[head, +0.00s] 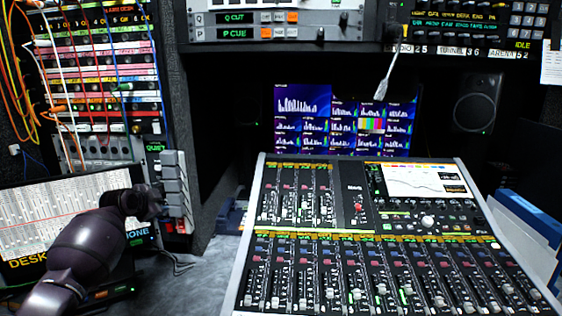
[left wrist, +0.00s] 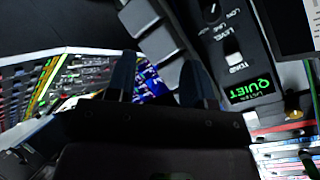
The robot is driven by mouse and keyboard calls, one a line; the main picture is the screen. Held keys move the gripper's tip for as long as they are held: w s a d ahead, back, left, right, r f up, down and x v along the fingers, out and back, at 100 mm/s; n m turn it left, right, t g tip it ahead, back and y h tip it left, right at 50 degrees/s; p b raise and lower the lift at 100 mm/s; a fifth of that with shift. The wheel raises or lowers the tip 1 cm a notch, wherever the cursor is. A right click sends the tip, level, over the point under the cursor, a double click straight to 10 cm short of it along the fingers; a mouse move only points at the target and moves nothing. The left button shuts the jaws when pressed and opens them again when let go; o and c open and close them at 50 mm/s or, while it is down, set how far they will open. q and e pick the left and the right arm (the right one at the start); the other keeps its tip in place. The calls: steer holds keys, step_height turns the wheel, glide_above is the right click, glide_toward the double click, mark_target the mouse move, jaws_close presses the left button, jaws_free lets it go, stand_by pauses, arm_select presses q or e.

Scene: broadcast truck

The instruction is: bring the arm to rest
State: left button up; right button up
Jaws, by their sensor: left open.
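My left arm comes in from the lower left of the head view, dark and rounded. Its left gripper (head: 155,203) is in front of the grey key panel with the green QUIET display (head: 155,149). In the left wrist view the two dark fingers of the left gripper (left wrist: 160,82) stand apart with nothing held between them. Large grey keys (left wrist: 158,43) and the QUIET display (left wrist: 250,89) show just past the fingers. I cannot tell whether the fingers touch the keys. My right gripper is not in view.
A mixing console (head: 350,225) fills the centre and right of the desk. A patch bay (head: 100,70) with hanging cables is at the upper left.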

arm_select(q)
steer(key=w+a+r+n+t+y, duration=0.2)
steer(key=a+r+n+t+y, duration=0.3)
steer(key=n, duration=0.4)
steer(key=s+d+f+m+g+h, duration=0.15)
steer(key=s+d+f, duration=0.25)
steer(key=s+f, duration=0.95)
steer(key=s+d+f+n+g+h, duration=0.15)
steer(key=s+d+f, duration=0.25)
steer(key=s+f, duration=0.95)
steer(key=s+d+f+g, duration=0.1)
steer(key=s+d+f, duration=0.1)
steer(key=s, duration=0.8)
steer(key=s+d+f+n+g, duration=0.1)
steer(key=s+d+f, duration=0.1)
steer(key=s, duration=0.7)
steer(key=s+d+f+g, duration=0.1)
steer(key=s+d+f, duration=0.1)
steer(key=s, duration=0.8)
steer(key=shift+s+d+n, duration=0.3)
steer(key=shift+s, duration=0.05)
steer(key=shift+f, duration=0.1)
